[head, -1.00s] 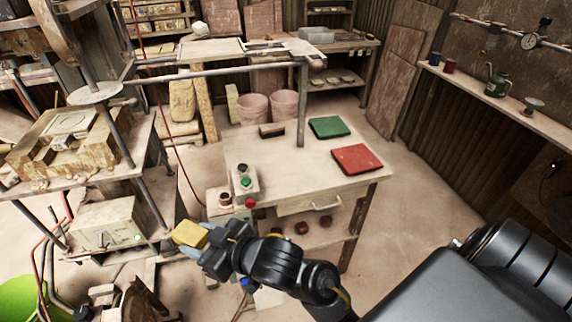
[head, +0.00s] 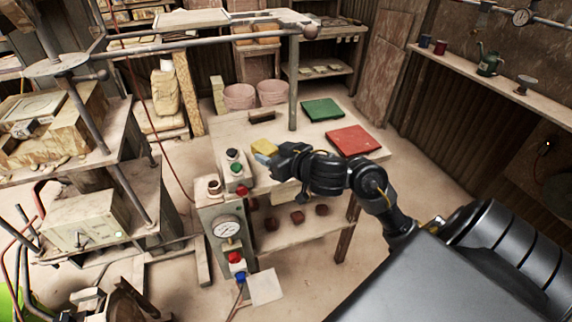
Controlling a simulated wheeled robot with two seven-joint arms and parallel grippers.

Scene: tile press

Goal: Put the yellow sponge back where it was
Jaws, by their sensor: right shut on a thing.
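The yellow sponge (head: 264,146) is at the tip of my right gripper (head: 265,157), over the left part of the wooden table, just right of the button box. My right gripper is shut on the sponge, and its arm reaches in from the right. Whether the sponge touches the tabletop I cannot tell. The gripper hides part of the table's front edge. My left gripper is not in view.
A box with black, green and red buttons (head: 235,168) stands left of the sponge. A dark block (head: 262,117), a green tile (head: 322,109) and a red tile (head: 353,141) lie on the table (head: 300,135). A gauge panel (head: 228,228) is below.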

